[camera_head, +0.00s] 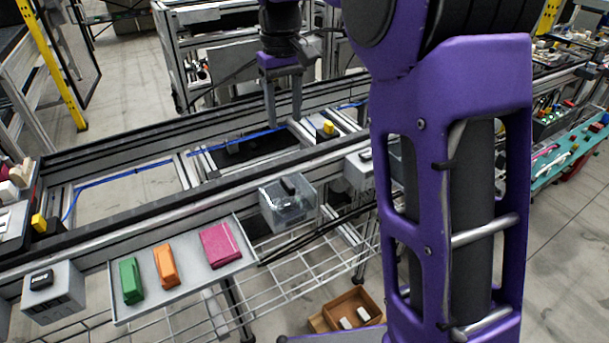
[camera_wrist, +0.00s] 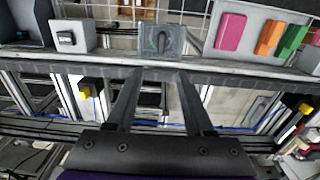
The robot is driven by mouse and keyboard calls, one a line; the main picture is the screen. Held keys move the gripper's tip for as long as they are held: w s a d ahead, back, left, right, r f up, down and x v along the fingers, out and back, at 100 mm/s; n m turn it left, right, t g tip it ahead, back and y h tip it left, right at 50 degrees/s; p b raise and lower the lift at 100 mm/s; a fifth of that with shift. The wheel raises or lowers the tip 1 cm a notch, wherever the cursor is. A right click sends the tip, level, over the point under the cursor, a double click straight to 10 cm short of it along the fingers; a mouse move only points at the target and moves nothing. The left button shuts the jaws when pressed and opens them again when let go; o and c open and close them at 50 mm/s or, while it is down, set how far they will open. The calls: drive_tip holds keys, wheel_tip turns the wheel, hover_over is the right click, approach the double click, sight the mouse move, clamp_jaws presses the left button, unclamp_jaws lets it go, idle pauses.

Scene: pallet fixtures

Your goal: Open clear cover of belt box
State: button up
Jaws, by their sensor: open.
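The belt box (camera_head: 283,214) is a small grey box with a clear cover, mounted on the near side of the conveyor rail in the head view. A dark knob or switch shows through or at its top. In the wrist view the belt box (camera_wrist: 174,48) is at top centre, and its cover looks closed over the knob, though the clear edges are hard to make out. My gripper (camera_head: 284,120) points down over the conveyor, behind the box. In the wrist view my gripper (camera_wrist: 158,80) has its two fingers apart with nothing between them, short of the box and not touching it.
A grey tray (camera_head: 190,287) with green, orange and magenta blocks is left of the box in the head view. Grey switch boxes stand at far left (camera_head: 52,290) and right (camera_head: 358,172). Conveyor rails (camera_head: 130,215) run beneath my gripper. A wire shelf (camera_head: 215,308) lies below.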

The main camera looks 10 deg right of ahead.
sight(287, 182)
wheel_tip(287, 182, down, 18)
drive_tip(key=b, duration=0.3)
drive_tip(key=shift+r, duration=0.2)
clamp_jaws()
idle(1.4)
